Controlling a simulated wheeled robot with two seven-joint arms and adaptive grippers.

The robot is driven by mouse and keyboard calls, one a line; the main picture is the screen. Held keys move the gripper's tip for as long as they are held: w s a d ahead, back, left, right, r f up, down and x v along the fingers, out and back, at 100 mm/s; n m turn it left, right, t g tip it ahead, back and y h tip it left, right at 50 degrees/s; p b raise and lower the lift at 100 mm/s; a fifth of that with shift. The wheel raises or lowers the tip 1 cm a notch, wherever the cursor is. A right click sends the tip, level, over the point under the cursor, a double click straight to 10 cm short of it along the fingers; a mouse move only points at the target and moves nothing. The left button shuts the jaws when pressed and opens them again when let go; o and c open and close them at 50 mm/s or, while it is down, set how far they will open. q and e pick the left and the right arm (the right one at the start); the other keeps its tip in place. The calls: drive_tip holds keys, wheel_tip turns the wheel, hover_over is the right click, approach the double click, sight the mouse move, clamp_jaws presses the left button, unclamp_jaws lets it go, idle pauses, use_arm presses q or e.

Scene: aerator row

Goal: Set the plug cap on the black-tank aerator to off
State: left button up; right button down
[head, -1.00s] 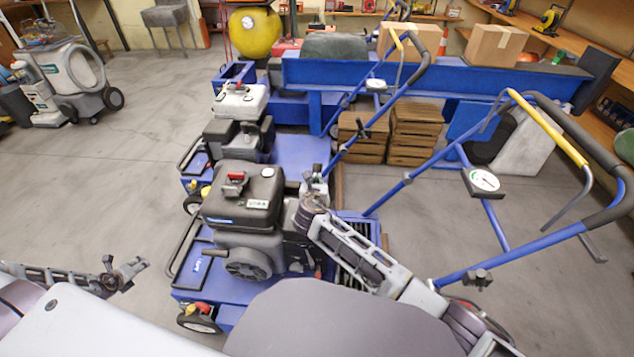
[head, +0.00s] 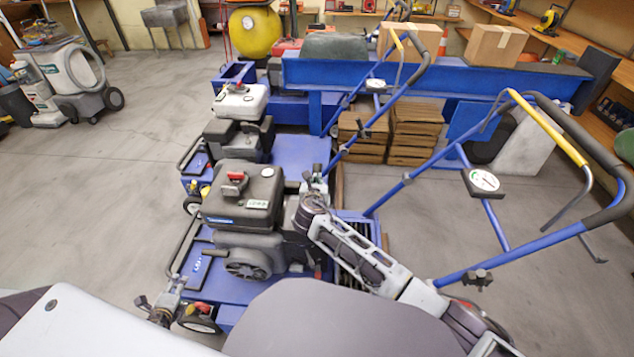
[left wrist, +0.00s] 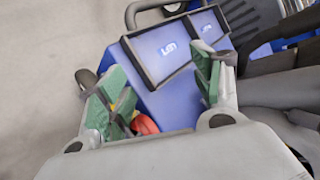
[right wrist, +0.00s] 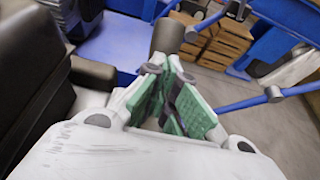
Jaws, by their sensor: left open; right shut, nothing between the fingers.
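The black-tank aerator (head: 240,205) stands nearest me, with a red knob on its tank (head: 235,182). A red part (head: 202,308) sits low at its front end, above a wheel; it looks like the plug cap, but its setting cannot be read. My left gripper (head: 152,311) is open beside this end, left of the red part. In the left wrist view the red part (left wrist: 145,125) shows low between the open fingers (left wrist: 158,78), apart from them.
The black-tank aerator's blue handle (head: 560,235) reaches out to the right. The floor (head: 90,190) at left is clear.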

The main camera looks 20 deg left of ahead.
use_arm(q)
drive_tip(key=s+d+r+n+g+y, duration=0.1)
drive_tip(key=s+d+r+n+y, duration=0.15)
drive_tip(key=d+r+n, duration=0.45)
drive_tip(key=s+d+f+n+g+h, duration=0.15)
drive_tip(key=d+n+g, duration=0.25)
drive_tip(key=d, duration=0.6)
drive_tip(key=w+d+r+n+h, duration=0.1)
drive_tip(key=w+d+r+h, duration=0.1)
drive_tip(key=d, duration=0.5)
drive_tip(key=w+d+r+n+h, duration=0.1)
drive_tip(key=w+d+r+h, duration=0.1)
drive_tip(key=w+d+h, duration=0.2)
drive_tip(key=w+d+r+n+h, duration=0.1)
drive_tip(key=w+d+r+h, duration=0.1)
drive_tip(key=d, duration=0.8)
drive_tip(key=shift+w+r+n+h, duration=0.3)
drive_tip(key=shift+w+h, duration=0.2)
drive_tip(key=shift+w, duration=0.65)
drive_tip(key=shift+r, duration=0.1)
drive_tip(key=shift+s+a+r+p, duration=0.45)
drive_tip(key=shift+s+r+p, duration=0.1)
drive_tip(key=shift+s, duration=0.25)
